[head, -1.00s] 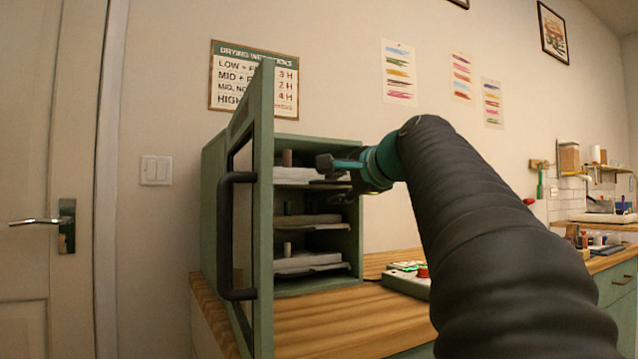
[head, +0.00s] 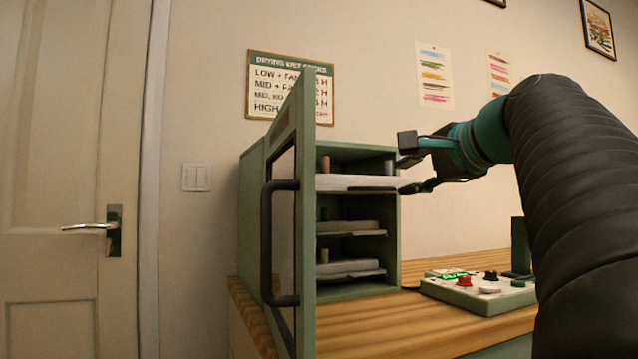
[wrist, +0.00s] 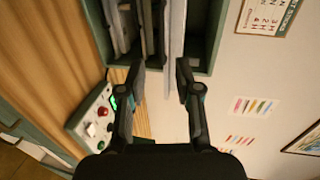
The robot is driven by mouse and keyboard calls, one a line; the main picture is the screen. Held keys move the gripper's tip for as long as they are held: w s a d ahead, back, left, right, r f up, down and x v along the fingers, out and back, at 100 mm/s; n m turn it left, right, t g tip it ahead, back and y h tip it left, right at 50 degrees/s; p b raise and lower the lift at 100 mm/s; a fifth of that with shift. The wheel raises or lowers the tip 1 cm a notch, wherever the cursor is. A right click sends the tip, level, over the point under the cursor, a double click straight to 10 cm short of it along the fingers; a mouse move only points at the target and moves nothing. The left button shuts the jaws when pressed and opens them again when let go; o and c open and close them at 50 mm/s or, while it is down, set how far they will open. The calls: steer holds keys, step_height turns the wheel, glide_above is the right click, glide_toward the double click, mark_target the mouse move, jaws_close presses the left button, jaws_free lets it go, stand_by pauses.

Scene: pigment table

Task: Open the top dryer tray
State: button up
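The dryer is a green cabinet (head: 386,270) with its door (head: 305,200) swung open towards me. The top tray (head: 355,182) is a pale sheet on the upper level, with its front end jutting out past the cabinet. It also shows as a pale strip in the wrist view (wrist: 174,50). My gripper (head: 412,166) is open at the tray's front end. In the wrist view the gripper's fingers (wrist: 161,75) stand apart with the tray's end between them; contact cannot be told. A small upright peg (head: 325,164) stands at the top tray's left.
Two lower trays (head: 350,227) (head: 348,267) sit inside the cabinet. The door's black handle (head: 268,243) faces left. A control box (head: 480,292) with knobs stands on the wooden counter (head: 395,330) to the right. The wall is behind.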

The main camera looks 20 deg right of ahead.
steer(key=shift+v, duration=0.95)
steer(key=shift+a+f, duration=0.1)
